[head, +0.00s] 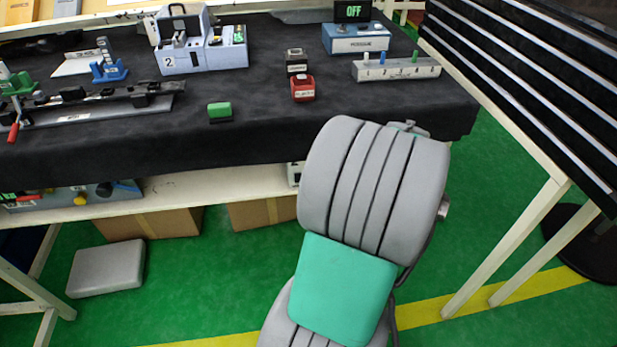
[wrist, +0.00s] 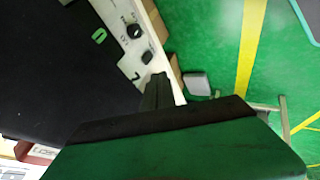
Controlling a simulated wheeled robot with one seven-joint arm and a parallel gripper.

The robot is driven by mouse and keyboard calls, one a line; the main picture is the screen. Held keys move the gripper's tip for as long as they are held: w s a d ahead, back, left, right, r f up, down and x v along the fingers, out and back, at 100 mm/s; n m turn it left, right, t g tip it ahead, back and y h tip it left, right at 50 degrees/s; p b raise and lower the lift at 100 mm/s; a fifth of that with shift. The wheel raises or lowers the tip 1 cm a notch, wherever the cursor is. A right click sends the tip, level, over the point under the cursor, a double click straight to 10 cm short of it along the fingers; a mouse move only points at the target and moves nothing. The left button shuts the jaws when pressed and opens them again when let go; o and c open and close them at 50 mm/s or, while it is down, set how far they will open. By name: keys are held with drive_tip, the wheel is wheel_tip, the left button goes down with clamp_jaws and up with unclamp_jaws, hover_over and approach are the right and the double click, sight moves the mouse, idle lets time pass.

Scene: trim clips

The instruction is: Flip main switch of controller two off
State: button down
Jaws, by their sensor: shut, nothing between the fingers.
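In the wrist view a pale control panel (wrist: 128,12) with black knobs (wrist: 134,31) and a dark mark that may be a 2 stands at the edge of a dark surface. A green lit character (wrist: 98,35) shows beside it. My gripper (wrist: 158,92) is shut and empty, its tips close to the panel's lower end; I cannot tell whether they touch. In the head view my arm hides the gripper, and only a small corner of a pale box (head: 293,174) shows under the table. I cannot make out which control is the main switch.
The black-covered table (head: 250,135) carries a grey fixture (head: 205,58) marked 2, a red block (head: 302,88), a green block (head: 219,110) and a blue-grey box (head: 356,40) with an OFF display. Boxes (head: 160,222) stand below. A slatted rack (head: 530,85) stands right.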

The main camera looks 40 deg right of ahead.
drive_tip(key=shift+v, duration=0.85)
drive_tip(key=w+a+m+g, duration=0.2)
drive_tip(key=a, duration=0.7)
drive_tip(key=w+a+m+g, duration=0.1)
drive_tip(key=w+a+m, duration=0.1)
drive_tip(key=a, duration=0.6)
drive_tip(key=s+a+m+g, duration=0.2)
drive_tip(key=s+a+m, duration=0.4)
drive_tip(key=a, duration=0.7)
drive_tip(key=shift+s+a, duration=0.15)
drive_tip(key=shift+s, duration=0.5)
drive_tip(key=shift+r, duration=0.15)
